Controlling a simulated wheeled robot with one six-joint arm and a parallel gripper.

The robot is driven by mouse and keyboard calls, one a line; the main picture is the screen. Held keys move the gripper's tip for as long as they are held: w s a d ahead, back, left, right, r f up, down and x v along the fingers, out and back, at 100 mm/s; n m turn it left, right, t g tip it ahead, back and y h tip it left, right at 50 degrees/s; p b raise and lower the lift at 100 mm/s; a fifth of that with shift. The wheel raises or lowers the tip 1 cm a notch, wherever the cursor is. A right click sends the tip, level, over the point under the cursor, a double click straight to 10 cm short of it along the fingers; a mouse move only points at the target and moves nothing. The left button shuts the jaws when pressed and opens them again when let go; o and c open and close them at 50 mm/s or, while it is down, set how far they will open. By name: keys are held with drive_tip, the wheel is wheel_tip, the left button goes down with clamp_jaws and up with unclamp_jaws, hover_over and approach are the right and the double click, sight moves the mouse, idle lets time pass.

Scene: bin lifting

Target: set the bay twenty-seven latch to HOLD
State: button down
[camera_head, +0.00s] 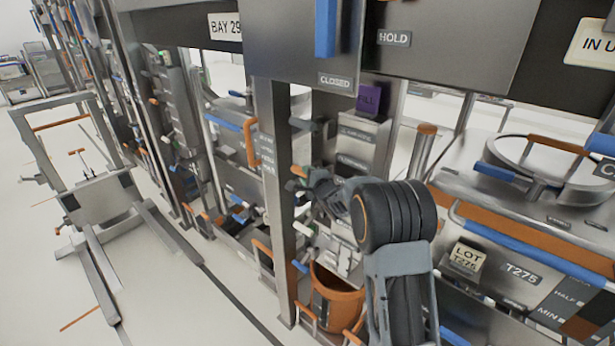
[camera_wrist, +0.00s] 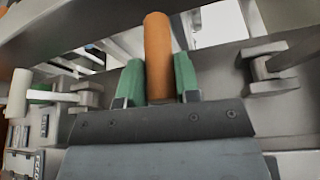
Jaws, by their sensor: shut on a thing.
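In the wrist view, my gripper (camera_wrist: 158,78) has its green fingers on both sides of an upright orange cylindrical handle (camera_wrist: 158,45) and is shut on it. In the head view, my gripper (camera_head: 298,182) is beside a grey post, partly hidden by my own arm. A blue upright handle (camera_head: 325,28) is at the top, its upper end out of the picture. A CLOSED plate (camera_head: 336,81) is just below it and a HOLD plate (camera_head: 394,38) is to its right. I cannot read any sign for bay 27.
A BAY 29 sign (camera_head: 225,27) is at upper left. An orange bin (camera_head: 336,301) stands low behind my arm. A wheeled frame (camera_head: 100,195) stands on open floor at left.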

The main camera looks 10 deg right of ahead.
drive_tip(key=c, duration=1.1)
unclamp_jaws()
drive_tip(key=shift+r, duration=0.45)
drive_tip(key=shift+o, duration=1.3)
drive_tip(key=shift+f, duration=0.2)
drive_tip(key=shift+s+d, duration=0.2)
drive_tip(key=shift+s, duration=0.3)
drive_tip(key=b+v, duration=0.2)
drive_tip(key=v, duration=1)
drive_tip(key=shift+s+b, duration=0.4)
